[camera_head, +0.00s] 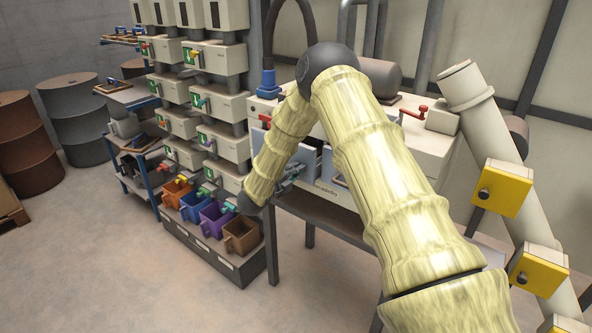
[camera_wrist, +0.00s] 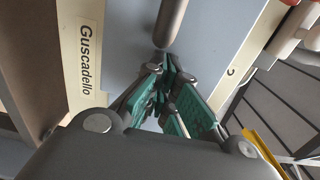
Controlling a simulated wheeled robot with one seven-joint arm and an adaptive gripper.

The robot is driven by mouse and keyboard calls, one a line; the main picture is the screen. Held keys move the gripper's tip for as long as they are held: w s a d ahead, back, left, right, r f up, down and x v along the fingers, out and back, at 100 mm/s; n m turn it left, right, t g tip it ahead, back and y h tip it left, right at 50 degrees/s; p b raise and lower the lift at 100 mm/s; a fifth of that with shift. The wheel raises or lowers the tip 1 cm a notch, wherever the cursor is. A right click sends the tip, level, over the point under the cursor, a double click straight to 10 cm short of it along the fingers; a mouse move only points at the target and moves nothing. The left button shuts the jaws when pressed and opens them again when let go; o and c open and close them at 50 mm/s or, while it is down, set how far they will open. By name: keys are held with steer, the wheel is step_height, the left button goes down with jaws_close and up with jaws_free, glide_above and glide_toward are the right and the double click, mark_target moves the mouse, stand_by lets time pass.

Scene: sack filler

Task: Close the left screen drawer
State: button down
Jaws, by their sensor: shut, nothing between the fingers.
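The left screen drawer (camera_head: 309,158) shows as a blue-grey panel on the white machine, partly hidden by my arm. It appears to stand out from the machine, but how far I cannot tell. In the wrist view a blue-grey face (camera_wrist: 125,50) fills the middle, with a rounded grey bar (camera_wrist: 173,20) in front of it. My gripper (camera_head: 292,172) is beside the panel at the machine's front. Its teal fingers (camera_wrist: 166,72) are shut and empty, with their tips close to the bar's lower end. Whether they touch the bar or the face I cannot tell.
The white machine (camera_head: 425,140) stands on dark legs and carries red-handled valves (camera_head: 413,112). A cream strip (camera_wrist: 88,50) reads "Guscadello". Coloured bins (camera_head: 214,219) and a stack of dispensers (camera_head: 215,57) stand to the left. The floor in front (camera_head: 190,300) is clear.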

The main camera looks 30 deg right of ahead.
mark_target(304, 163)
steer(key=shift+d+f, duration=0.1)
steer(key=b+x, duration=0.3)
steer(key=b, duration=0.1)
steer(key=shift+w+d+f, duration=0.1)
steer(key=shift+w+d, duration=0.1)
steer(key=shift+d, duration=0.15)
steer(key=shift+w+d, duration=0.1)
steer(key=shift+d, duration=0.2)
steer(key=shift+d+r, duration=0.15)
steer(key=shift+r, duration=0.2)
steer(key=shift+a+f+b, duration=0.1)
steer(key=shift+a+b, duration=0.1)
steer(key=shift+b, duration=0.15)
steer(key=b+v, duration=0.4)
steer(key=v, duration=1)
